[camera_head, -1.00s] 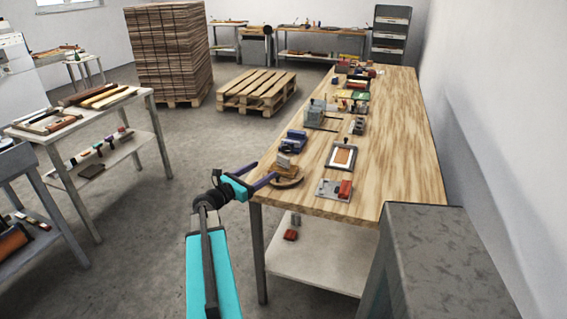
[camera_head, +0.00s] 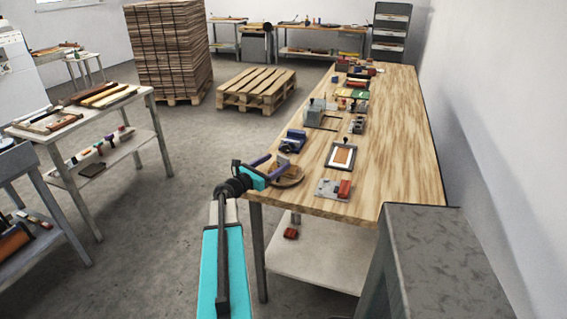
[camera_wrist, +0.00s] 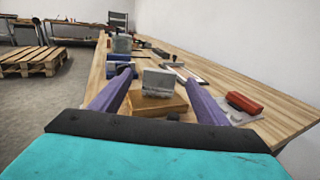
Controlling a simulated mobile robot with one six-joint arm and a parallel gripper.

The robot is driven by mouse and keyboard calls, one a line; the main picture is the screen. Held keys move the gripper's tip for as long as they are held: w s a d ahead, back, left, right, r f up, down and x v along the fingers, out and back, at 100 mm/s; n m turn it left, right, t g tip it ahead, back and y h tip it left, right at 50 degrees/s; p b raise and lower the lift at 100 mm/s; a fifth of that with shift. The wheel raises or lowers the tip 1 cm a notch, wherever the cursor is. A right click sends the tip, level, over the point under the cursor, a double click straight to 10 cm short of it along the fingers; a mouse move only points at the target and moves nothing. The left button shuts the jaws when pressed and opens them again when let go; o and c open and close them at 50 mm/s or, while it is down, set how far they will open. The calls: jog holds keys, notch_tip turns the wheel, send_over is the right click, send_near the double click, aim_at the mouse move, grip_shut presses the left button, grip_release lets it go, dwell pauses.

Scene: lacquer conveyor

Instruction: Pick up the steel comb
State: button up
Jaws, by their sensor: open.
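A small upright grey metal plate, which looks like the steel comb (camera_wrist: 159,83), stands on a brown wooden block (camera_wrist: 152,105) in the wrist view. Its teeth cannot be made out. My gripper (camera_wrist: 156,75) is open, with purple fingers on either side of the plate in the wrist view. No contact shows. In the head view my gripper (camera_head: 282,169) reaches over the table edge around the piece.
The wooden table (camera_head: 388,150) holds a blue tool (camera_head: 293,141), a framed board (camera_head: 341,156) and a grey plate with a red block (camera_head: 334,188) nearby. A grey cabinet (camera_head: 440,240) stands at the near right. The table's right side is bare.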

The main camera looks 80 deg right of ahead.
aim_at(282, 158)
jog(key=shift+p+x, duration=0.9)
jog(key=shift+x, duration=1.1)
jog(key=shift+s+d, duration=0.4)
jog(key=shift+d, duration=0.15)
jog(key=shift+r, duration=0.1)
jog(key=c, duration=1.3)
